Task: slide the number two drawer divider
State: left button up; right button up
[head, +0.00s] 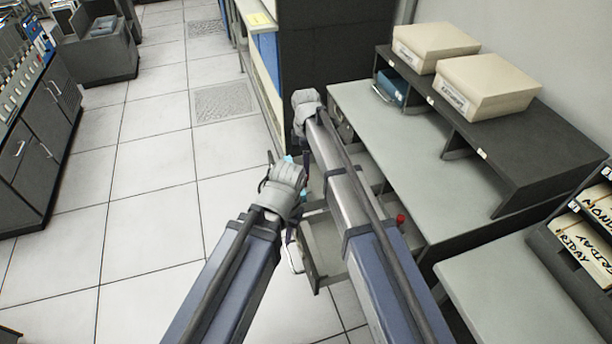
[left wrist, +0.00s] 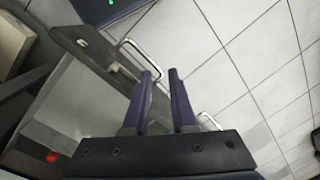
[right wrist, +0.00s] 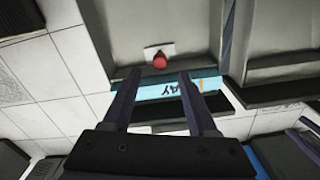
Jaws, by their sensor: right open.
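An open drawer (head: 330,235) projects from the desk; in the left wrist view its front panel (left wrist: 98,50) runs diagonally with a metal handle (left wrist: 125,43). I cannot make out which divider is number two. My left gripper (head: 281,158) is above the drawer front; in its wrist view the fingers (left wrist: 160,72) are part way apart near the handle, with contact unclear. Contact is not visible there.
The grey desktop (head: 400,150) holds a dark shelf (head: 520,130) with two cream boxes (head: 485,85). A card rack (head: 585,240) stands at the right. Another red knob (head: 401,219) shows beside my right arm. The tiled floor (head: 140,210) at left is clear.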

notch_tip(320, 180, down, 6)
jog(key=b, duration=0.5)
jog(key=shift+r, duration=0.1)
grip_shut()
dwell(1.1)
